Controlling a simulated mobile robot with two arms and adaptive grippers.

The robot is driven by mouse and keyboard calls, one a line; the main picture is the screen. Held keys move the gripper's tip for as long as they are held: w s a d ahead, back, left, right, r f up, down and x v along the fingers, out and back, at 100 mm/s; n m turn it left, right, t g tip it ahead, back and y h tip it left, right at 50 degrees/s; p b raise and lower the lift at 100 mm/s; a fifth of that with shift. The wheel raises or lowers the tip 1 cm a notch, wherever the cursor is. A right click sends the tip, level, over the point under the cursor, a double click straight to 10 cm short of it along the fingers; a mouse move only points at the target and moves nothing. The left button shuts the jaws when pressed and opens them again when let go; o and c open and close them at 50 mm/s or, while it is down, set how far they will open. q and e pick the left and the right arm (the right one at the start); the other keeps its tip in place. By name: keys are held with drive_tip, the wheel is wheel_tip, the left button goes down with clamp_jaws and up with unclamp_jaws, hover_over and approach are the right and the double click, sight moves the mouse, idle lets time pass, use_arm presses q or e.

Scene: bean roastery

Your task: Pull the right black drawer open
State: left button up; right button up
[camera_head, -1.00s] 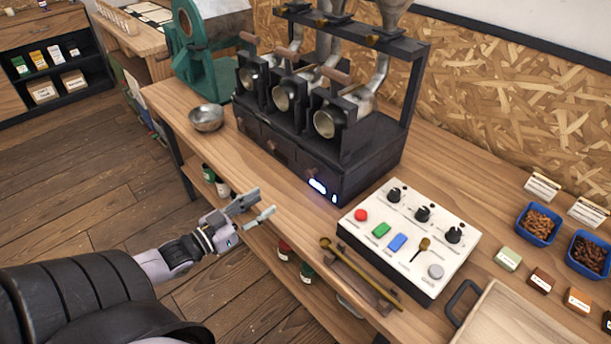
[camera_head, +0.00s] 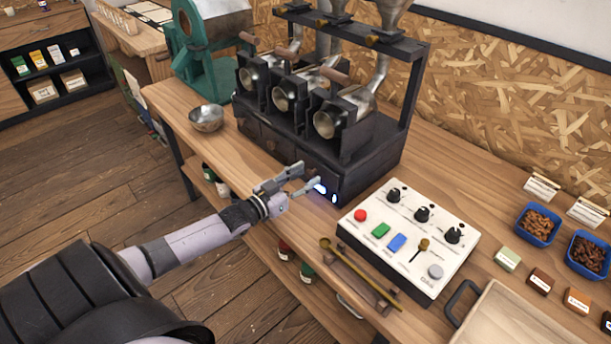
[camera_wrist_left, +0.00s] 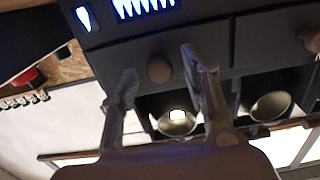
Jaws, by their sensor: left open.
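The black machine (camera_head: 360,165) stands on the wooden bench with black drawers along its lower front. The right black drawer (camera_wrist_left: 118,56) looks closed in the left wrist view, with a round brown knob (camera_wrist_left: 159,70) on its front. My left gripper (camera_head: 309,177) is open at the machine's right front, beside the blue lit display (camera_head: 334,198). In the left wrist view, the fingers of my left gripper (camera_wrist_left: 159,66) stand on either side of the knob, apart from each other; I cannot tell whether they touch it. In the head view the gripper hides this knob. My right gripper is not in view.
A white control box (camera_head: 410,240) with buttons and knobs stands right of the machine. A brass-coloured scoop (camera_head: 360,272) lies in front of it. A metal bowl (camera_head: 207,118) sits at the left. Another drawer (camera_wrist_left: 272,42) with its own knob is beside the right one.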

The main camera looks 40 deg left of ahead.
use_arm(q)
drive_tip(key=shift+w+d, duration=0.1)
drive_tip(key=shift+w, duration=0.3)
clamp_jaws()
idle(0.4)
